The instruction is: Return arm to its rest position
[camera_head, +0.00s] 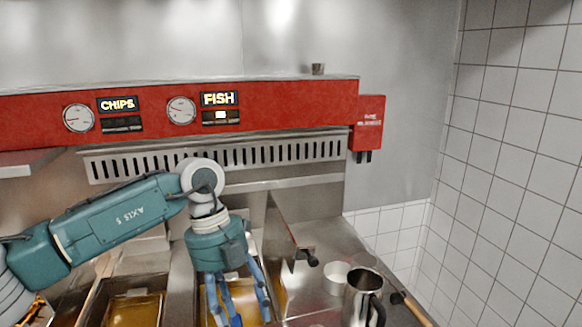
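My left arm comes in from the left, teal with white joints, and bends down at its wrist. My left gripper (238,302) points down over the right-hand fryer basin (280,287). Its blue fingers are spread apart, with yellow oil (243,296) visible between them and nothing seen in them. The fingertips are near the bottom edge of the picture, and I cannot tell how far above the oil they are. My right gripper is not in view.
Another oil-filled basin (133,309) lies to the left. A red panel (270,103) with dials runs behind. On the steel counter at right are a metal jug (358,303), a white bowl (334,278) and a wooden-handled tool (412,310). A tiled wall (510,170) bounds the right.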

